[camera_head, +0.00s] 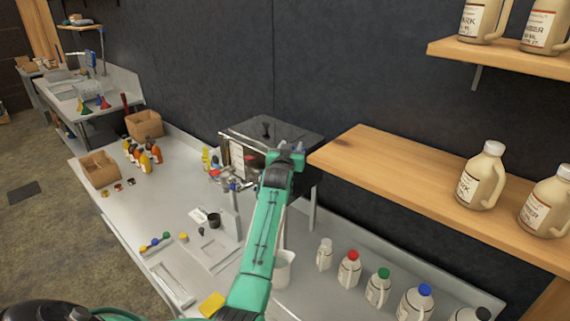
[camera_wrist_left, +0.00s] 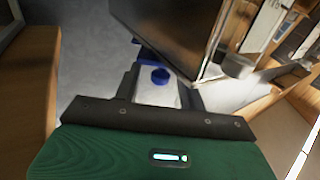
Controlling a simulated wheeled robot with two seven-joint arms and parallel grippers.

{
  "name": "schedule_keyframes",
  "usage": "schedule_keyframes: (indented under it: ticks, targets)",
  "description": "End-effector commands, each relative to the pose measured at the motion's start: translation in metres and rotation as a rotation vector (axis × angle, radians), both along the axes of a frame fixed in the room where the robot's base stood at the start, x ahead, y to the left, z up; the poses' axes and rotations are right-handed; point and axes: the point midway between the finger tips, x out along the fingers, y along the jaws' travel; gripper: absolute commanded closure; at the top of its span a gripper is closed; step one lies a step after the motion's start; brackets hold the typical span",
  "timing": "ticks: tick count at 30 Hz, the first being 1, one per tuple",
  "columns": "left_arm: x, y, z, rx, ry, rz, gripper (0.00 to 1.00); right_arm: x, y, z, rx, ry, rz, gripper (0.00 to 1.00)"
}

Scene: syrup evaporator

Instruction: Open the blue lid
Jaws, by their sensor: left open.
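The blue lid (camera_wrist_left: 161,76) is a round cap on a pale, whitish container (camera_wrist_left: 157,95) in the left wrist view. My left gripper (camera_wrist_left: 160,88) is open, with a dark finger on each side of the container. I cannot tell whether the fingers touch it. In the head view the far end of my green left arm (camera_head: 285,166) is at the dark metal evaporator box (camera_head: 285,134), and its fingers are not clear there. A jug with a blue cap (camera_head: 424,290) also stands at the lower right of the head view. My right gripper is not in view.
Jugs with red (camera_head: 349,268) and green (camera_head: 378,287) caps stand on the counter, right of my arm. A wooden shelf (camera_head: 390,165) with jugs juts out above. Cardboard boxes (camera_head: 98,169) and small bottles stand at left. The counter between has clear stretches.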

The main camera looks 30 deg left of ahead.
Motion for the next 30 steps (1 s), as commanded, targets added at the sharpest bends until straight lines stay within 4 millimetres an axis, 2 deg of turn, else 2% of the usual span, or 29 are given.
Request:
schedule_keyframes:
  ticks: [12,18,24,30]
  targets:
    - [-0.065,-0.025,-0.003,0.001,-0.002,0.000,0.59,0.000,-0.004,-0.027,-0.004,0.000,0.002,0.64]
    - [-0.090,-0.035,-0.002,0.001,-0.002,0.000,0.59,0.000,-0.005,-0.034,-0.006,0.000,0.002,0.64]
    - [-0.102,-0.040,0.000,0.000,-0.001,0.000,0.59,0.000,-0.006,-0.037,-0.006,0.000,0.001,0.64]
    - [-0.104,-0.040,0.000,0.000,-0.001,0.000,0.59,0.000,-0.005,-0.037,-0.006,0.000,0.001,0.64]
